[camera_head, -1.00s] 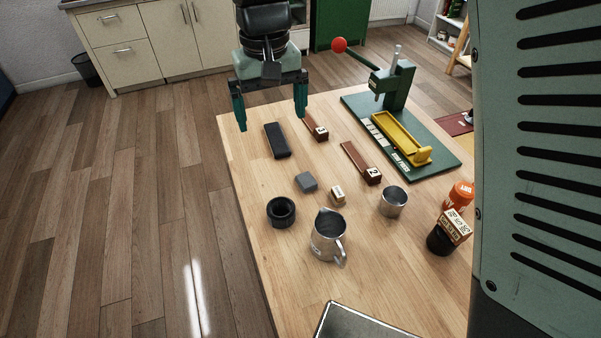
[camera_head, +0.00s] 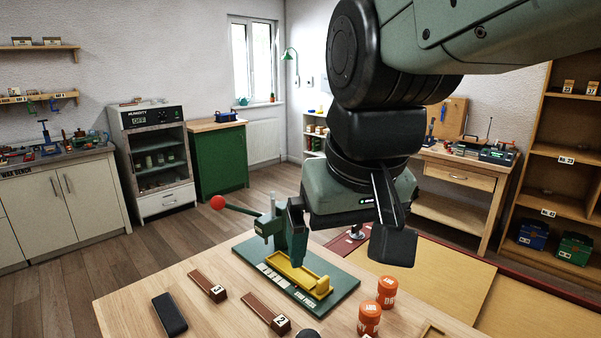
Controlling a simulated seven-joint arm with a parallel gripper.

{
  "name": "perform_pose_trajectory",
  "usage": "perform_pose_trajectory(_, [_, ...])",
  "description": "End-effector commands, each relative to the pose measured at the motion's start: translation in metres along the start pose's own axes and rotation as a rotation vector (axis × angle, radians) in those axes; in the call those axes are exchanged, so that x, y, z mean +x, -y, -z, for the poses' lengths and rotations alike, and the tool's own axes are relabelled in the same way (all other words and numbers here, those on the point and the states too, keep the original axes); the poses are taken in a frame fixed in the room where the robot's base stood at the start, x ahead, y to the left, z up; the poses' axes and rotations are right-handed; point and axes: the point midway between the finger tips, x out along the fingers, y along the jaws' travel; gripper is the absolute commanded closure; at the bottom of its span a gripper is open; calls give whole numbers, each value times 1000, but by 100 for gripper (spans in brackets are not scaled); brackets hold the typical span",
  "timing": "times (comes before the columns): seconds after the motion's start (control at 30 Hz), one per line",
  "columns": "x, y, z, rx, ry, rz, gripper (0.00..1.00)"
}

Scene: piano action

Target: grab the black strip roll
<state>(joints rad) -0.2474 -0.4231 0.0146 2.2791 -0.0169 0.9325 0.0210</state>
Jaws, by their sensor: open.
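No black roll shows clearly in the current head view. A dark rounded edge (camera_head: 308,334) is cut off at the bottom of the picture, and I cannot tell what it belongs to. A black oblong block (camera_head: 170,314) lies flat on the wooden table (camera_head: 135,296) at the lower left. My gripper (camera_head: 345,252) is open, with no object visible in it. My arm comes in from the upper right.
The green press (camera_head: 343,290) has a yellow tray (camera_head: 300,276) and a lever with a red ball (camera_head: 217,202). Two brown numbered bars, 3 (camera_head: 207,285) and 2 (camera_head: 266,312), lie left of it. Two orange jars (camera_head: 387,291) (camera_head: 369,318) stand on the right.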

Motion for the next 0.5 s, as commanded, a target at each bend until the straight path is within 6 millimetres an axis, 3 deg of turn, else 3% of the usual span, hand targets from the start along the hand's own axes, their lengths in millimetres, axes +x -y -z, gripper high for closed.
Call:
perform_pose_trajectory(0.1, [-14, -27, -37, 97, -68, -38, 0])
perform_pose_trajectory(0.2, [-18, -39, -59, 150, -106, -62, 0])
perform_pose_trajectory(0.33, [-19, -46, -75, 185, -131, -79, 0])
perform_pose_trajectory(0.5, [-19, -47, -79, 194, -137, -83, 0])
